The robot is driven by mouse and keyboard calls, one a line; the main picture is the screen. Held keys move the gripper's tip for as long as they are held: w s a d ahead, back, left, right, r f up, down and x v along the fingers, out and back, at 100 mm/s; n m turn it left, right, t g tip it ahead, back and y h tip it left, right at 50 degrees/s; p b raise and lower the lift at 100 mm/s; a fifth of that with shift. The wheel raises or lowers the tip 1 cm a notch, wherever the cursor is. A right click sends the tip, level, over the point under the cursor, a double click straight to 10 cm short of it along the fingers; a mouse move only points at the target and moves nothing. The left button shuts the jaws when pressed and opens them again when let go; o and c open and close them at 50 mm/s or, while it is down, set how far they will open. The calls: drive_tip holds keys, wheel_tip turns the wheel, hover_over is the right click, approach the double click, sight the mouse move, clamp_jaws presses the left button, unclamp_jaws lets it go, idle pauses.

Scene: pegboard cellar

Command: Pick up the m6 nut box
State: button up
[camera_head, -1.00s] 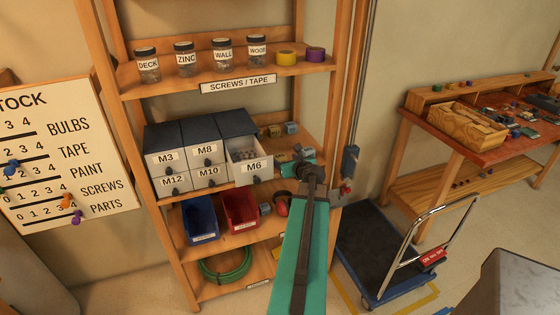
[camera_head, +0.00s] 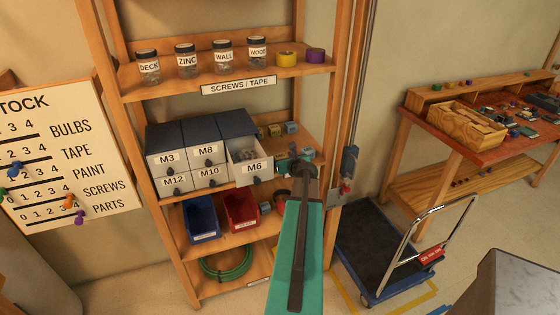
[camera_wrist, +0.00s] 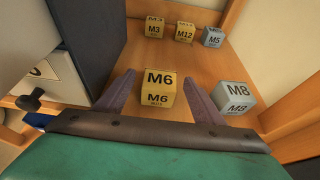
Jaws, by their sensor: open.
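The M6 nut box is a small yellow cube (camera_wrist: 158,90) labelled M6, upright on the wooden shelf in the wrist view. It sits between the two fingers of my gripper (camera_wrist: 161,91), with gaps on both sides. My gripper is open and holds nothing. In the head view my gripper (camera_head: 301,166) is low over the right end of the middle shelf. I cannot make out the M6 nut box there, behind my arm.
A grey-blue M8 box (camera_wrist: 235,97) stands just right of the right finger. M3 (camera_wrist: 155,29), M12 (camera_wrist: 184,33) and M5 (camera_wrist: 213,37) boxes stand behind. The drawer cabinet (camera_head: 205,152), with its M6 drawer pulled out, is on the left. A shelf post (camera_head: 340,100) rises on the right.

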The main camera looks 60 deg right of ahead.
drive_tip(key=shift+c, duration=0.3)
drive_tip(key=c, duration=1.2)
drive_tip(key=shift+c, duration=0.2)
drive_tip(key=shift+r, duration=0.15)
wheel_tip(320, 180, up, 4)
drive_tip(key=p, duration=0.3)
drive_tip(key=shift+p, duration=0.35)
drive_tip(key=s+a+p, duration=0.2)
drive_tip(key=s+a, duration=0.1)
drive_tip(key=s, duration=0.4)
drive_tip(key=s+a+p, duration=0.3)
drive_tip(key=s+a, duration=0.1)
drive_tip(key=s, duration=0.2)
drive_tip(key=shift+s+r, duration=0.4)
drive_tip(key=shift+r, duration=0.05)
drive_tip(key=shift+s+f+p, duration=0.1)
drive_tip(key=shift+s+p, duration=0.1)
drive_tip(key=shift+p, duration=0.2)
